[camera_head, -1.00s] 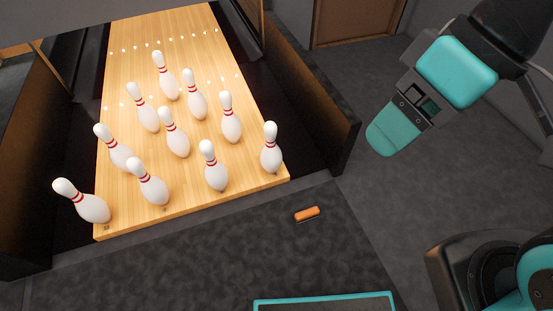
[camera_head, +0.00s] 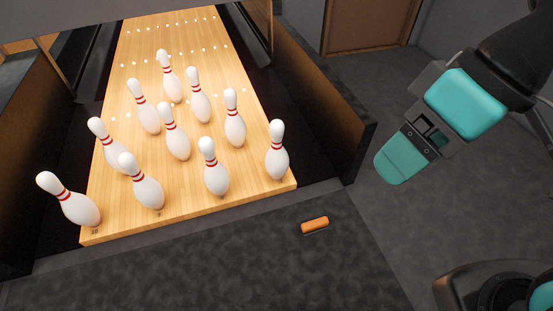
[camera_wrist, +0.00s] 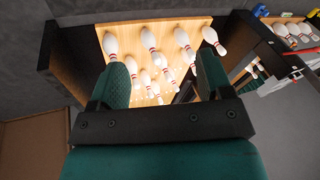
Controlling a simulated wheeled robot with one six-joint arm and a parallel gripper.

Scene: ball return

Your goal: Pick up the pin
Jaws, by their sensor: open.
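Several white bowling pins with red neck stripes stand on the wooden lane (camera_head: 190,199) in the head view, in a triangular group. The nearest right pin (camera_head: 277,150) stands at the lane's right corner, and the nearest left pin (camera_head: 68,199) is at its left corner, appearing tilted. Which pin the task means I cannot tell. My gripper (camera_head: 392,168) hangs to the right of the lane, apart from all pins. In the wrist view its two teal fingers (camera_wrist: 160,82) are spread with nothing held, and the pins (camera_wrist: 149,39) show beyond and between them.
Dark side walls (camera_head: 318,85) flank the lane. An orange block (camera_head: 315,225) lies on the dark floor in front of the lane. A brown door (camera_head: 368,22) is at the back right. The wrist view shows more pins (camera_wrist: 292,30) beyond a wall at upper right.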

